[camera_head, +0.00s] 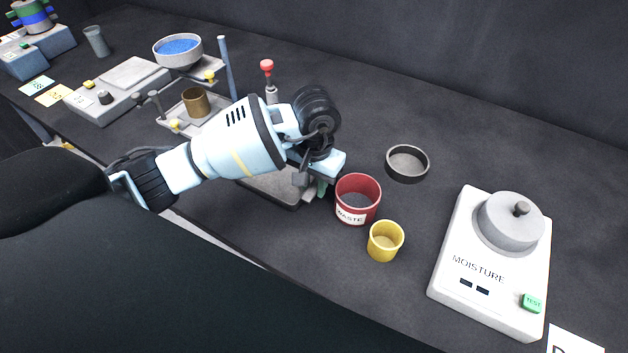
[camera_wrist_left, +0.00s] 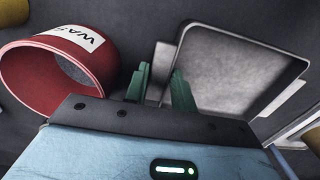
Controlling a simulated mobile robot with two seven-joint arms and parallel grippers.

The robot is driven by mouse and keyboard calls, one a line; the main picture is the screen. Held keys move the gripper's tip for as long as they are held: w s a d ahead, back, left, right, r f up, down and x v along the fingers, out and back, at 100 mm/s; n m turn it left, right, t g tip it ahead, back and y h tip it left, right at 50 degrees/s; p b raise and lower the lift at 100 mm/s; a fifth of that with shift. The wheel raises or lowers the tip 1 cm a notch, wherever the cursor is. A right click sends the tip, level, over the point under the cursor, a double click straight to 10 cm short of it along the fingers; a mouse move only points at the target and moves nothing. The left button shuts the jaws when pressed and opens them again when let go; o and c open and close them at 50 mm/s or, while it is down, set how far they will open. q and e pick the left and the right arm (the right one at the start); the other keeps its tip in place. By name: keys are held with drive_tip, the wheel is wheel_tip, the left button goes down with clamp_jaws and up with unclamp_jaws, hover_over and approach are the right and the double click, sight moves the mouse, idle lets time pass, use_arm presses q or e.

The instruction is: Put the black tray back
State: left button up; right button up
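The black tray (camera_head: 269,187) lies on the dark bench, with a grey inside and a thin dark rim. My left arm hides much of it in the head view. In the left wrist view the tray (camera_wrist_left: 240,72) fills the upper right. My left gripper (camera_head: 322,186) is at the tray's right end, beside the red cup. In the left wrist view its green fingers (camera_wrist_left: 160,88) stand apart at the tray's near corner, with a light grey tab between them. I cannot tell whether they touch the tab. My right gripper is not in view.
The red waste cup (camera_head: 357,199) stands close to my left gripper, with a yellow cup (camera_head: 385,241) in front. A round dark dish (camera_head: 407,163) lies behind. A moisture analyser (camera_head: 490,264) is at right. A brown cup (camera_head: 196,102) and a bowl (camera_head: 178,51) are at left.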

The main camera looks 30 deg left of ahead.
use_arm(q)
drive_tip(key=o, duration=0.3)
drive_tip(key=shift+r, duration=0.1)
drive_tip(key=shift+r, duration=0.3)
wheel_tip(320, 180, up, 12)
drive_tip(key=shift+d+f, duration=0.1)
drive_tip(key=shift+f, duration=0.1)
idle(0.5)
